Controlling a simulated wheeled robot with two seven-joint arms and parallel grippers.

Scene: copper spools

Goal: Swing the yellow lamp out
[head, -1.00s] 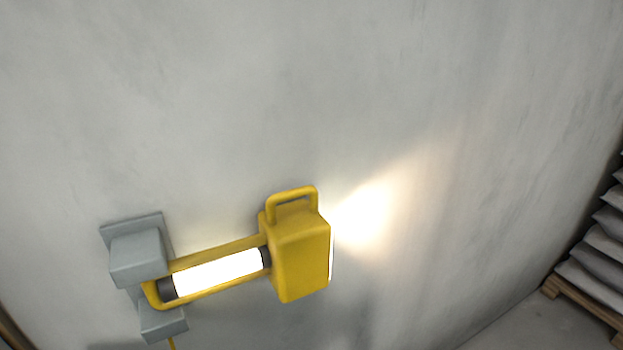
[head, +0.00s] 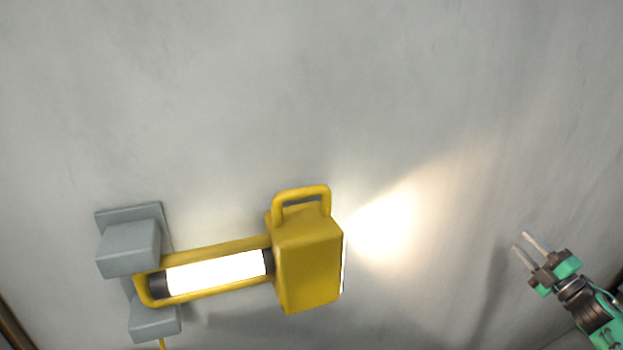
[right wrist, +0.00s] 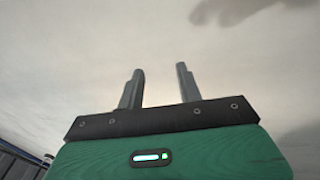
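The yellow lamp (head: 308,265) is at the lower middle of the head view, with a loop handle (head: 301,192) on top and a lit tube (head: 215,273) along its arm. It is lit and lies close along the wall, joined at the left to a grey wall bracket (head: 130,248). My right gripper (head: 526,242) is at the lower right of the head view, well to the right of the lamp. It is open and empty; its two parted fingers also show in the right wrist view (right wrist: 160,88). My left gripper is not in view.
A bare grey wall (head: 430,90) fills most of the head view, with a bright light patch right of the lamp. A yellow cable hangs below the bracket. A dark brown edge (head: 15,328) shows at the lower left. The space between lamp and right gripper is clear.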

